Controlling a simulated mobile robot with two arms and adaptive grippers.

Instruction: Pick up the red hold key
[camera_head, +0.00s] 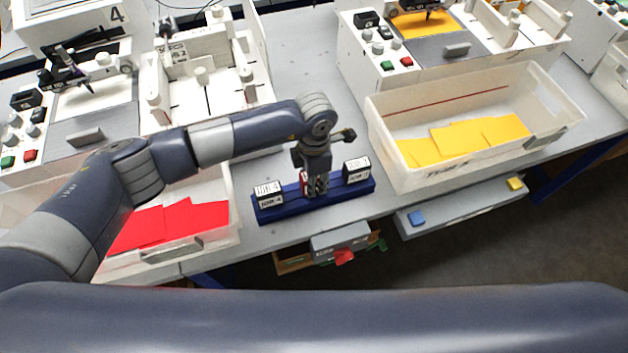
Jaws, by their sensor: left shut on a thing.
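The red hold key (304,181) shows only as a small patch of red between the fingers of my left gripper (316,188). My gripper points down at the middle of the blue rack (330,196) and is shut on the key. The fingers hide most of the key, and I cannot tell whether it still touches the rack. My right gripper is not in view.
Black-and-white job blocks stand on the rack at its left (268,193) and right (356,170). A bin of yellow sheets (375,125) is to the right; a bin of red sheets (232,215) is to the left. Plotters (375,70) stand behind.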

